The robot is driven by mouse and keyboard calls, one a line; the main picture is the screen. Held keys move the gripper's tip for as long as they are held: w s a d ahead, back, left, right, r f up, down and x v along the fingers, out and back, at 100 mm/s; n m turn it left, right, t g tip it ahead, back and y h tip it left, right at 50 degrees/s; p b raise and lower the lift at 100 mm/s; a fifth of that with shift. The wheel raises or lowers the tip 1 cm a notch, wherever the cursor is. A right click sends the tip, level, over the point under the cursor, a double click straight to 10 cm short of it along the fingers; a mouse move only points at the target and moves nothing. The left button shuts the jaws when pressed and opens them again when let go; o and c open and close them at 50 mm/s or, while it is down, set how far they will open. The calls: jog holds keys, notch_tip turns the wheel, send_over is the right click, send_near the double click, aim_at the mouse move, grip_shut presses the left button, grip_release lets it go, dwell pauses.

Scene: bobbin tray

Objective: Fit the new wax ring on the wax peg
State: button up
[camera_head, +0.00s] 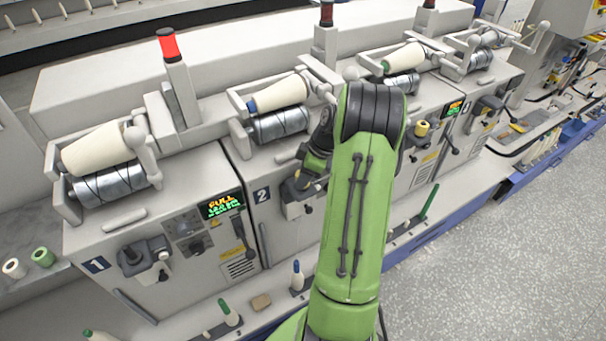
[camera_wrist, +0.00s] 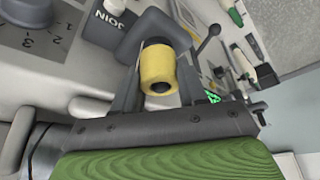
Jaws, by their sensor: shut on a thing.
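A yellow wax ring (camera_wrist: 156,64) sits between the two dark fingers of my gripper (camera_wrist: 160,82) in the wrist view. The gripper is shut on it. The ring's dark hole faces the camera, and no peg tip shows in it. A dark grey housing (camera_wrist: 148,25) lies right behind the ring. Whether the ring is around the wax peg or just in front of it, I cannot tell; the peg is hidden. In the head view my green arm reaches over the machine front, and the fingertips and held ring are not clearly visible.
A yellow ring-like piece (camera_head: 422,129) sits on the unit right of my arm. A black lever (camera_wrist: 210,38) stands beside the housing, and a knob (camera_wrist: 25,25) is at the left. Bobbins (camera_head: 297,276) stand along the front ledge. The floor (camera_head: 500,270) at right is clear.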

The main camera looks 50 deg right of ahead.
jog(key=shift+f, duration=0.15)
jog(key=o, duration=0.7)
jog(key=shift+o, duration=0.2)
jog(key=p+v, duration=0.7)
jog(key=v, duration=0.4)
